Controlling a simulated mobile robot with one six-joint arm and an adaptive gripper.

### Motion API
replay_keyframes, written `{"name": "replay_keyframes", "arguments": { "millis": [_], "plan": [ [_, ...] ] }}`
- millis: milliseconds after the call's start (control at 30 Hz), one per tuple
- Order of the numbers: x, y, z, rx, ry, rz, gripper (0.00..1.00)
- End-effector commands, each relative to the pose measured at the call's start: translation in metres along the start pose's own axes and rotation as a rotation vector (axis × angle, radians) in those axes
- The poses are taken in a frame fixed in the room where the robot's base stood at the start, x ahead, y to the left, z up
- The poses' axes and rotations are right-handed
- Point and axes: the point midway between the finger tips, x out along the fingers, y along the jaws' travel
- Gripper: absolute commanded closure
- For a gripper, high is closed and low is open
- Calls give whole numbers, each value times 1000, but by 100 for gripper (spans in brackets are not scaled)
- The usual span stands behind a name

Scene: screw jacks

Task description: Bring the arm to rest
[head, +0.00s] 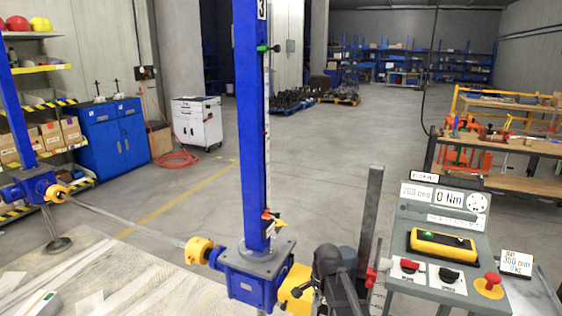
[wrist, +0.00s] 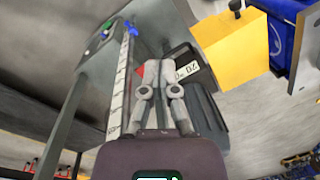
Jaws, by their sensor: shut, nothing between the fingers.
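My gripper (wrist: 159,70) shows in the wrist view with its two grey fingers close together and nothing between them. Behind the fingertips is a dark box with a white label (wrist: 187,70). A dark part of my arm stands at the bottom centre of the head view, just right of the blue screw jack (head: 252,275) and left of the control console (head: 425,285). The fingertips are hard to make out there. In the wrist view a yellow block (wrist: 230,48) and a blue housing (wrist: 308,45) lie to the right of the fingers, apart from them.
A tall blue column (head: 250,120) rises from the jack. A shaft (head: 130,223) links it to a second blue jack (head: 35,185) at left. A grey upright post (head: 371,225) stands beside my arm. A workbench (head: 500,145) is at right. The floor behind is open.

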Motion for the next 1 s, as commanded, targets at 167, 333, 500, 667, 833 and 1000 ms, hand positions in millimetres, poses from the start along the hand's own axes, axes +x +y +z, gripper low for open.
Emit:
{"name": "replay_keyframes", "arguments": {
  "millis": [167,333,500,667,833,1000],
  "plan": [
    [-18,37,6,-235,6,29,100],
    [-31,68,12,-462,2,57,100],
    [-44,98,18,-682,-8,86,100],
    [-53,118,22,-847,-20,105,100],
    [-56,129,24,-941,-29,117,100],
    [-57,130,24,-961,-31,119,100]
  ]
}}
